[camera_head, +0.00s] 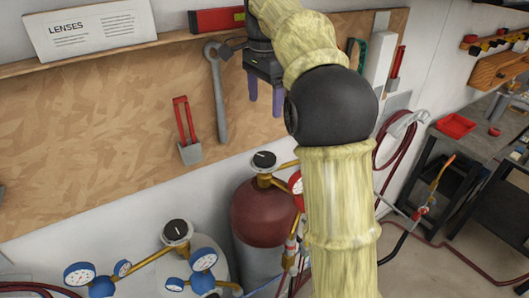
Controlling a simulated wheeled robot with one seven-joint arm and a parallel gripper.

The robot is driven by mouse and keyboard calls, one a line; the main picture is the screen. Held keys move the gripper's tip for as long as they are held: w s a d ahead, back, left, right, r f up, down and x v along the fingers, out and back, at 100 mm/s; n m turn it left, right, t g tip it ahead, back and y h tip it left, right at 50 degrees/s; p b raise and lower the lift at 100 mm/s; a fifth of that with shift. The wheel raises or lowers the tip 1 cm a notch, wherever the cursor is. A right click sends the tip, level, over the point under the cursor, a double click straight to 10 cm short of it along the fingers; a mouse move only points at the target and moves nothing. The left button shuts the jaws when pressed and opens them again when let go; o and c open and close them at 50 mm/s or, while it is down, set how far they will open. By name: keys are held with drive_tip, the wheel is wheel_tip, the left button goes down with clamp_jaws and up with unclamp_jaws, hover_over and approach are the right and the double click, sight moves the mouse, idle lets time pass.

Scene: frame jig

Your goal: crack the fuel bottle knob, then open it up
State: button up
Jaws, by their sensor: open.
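The fuel bottle, which I take to be the maroon-topped cylinder (262,212), stands upright against the wall below the pegboard. Its black round knob (264,159) sits on top of a brass valve, with a red-rimmed gauge (296,183) to the right, partly hidden by my arm. My gripper (265,100) points down with two purple fingers, open and empty. In the picture it is above the knob and apart from it, in front of the board. How far it is from the knob in depth I cannot tell.
A pale cylinder with another black knob (177,230) and blue gauges (80,274) stands at front left. A wrench (218,100) and a red-handled tool (186,130) hang on the board (90,140). A hose (395,140) hangs at right. A workbench (470,135) is far right.

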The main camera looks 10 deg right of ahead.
sight(265, 156)
wheel_tip(265, 156, down, 16)
drive_tip(key=shift+f+p, duration=0.1)
drive_tip(key=shift+p, duration=0.4)
drive_tip(key=c, duration=1)
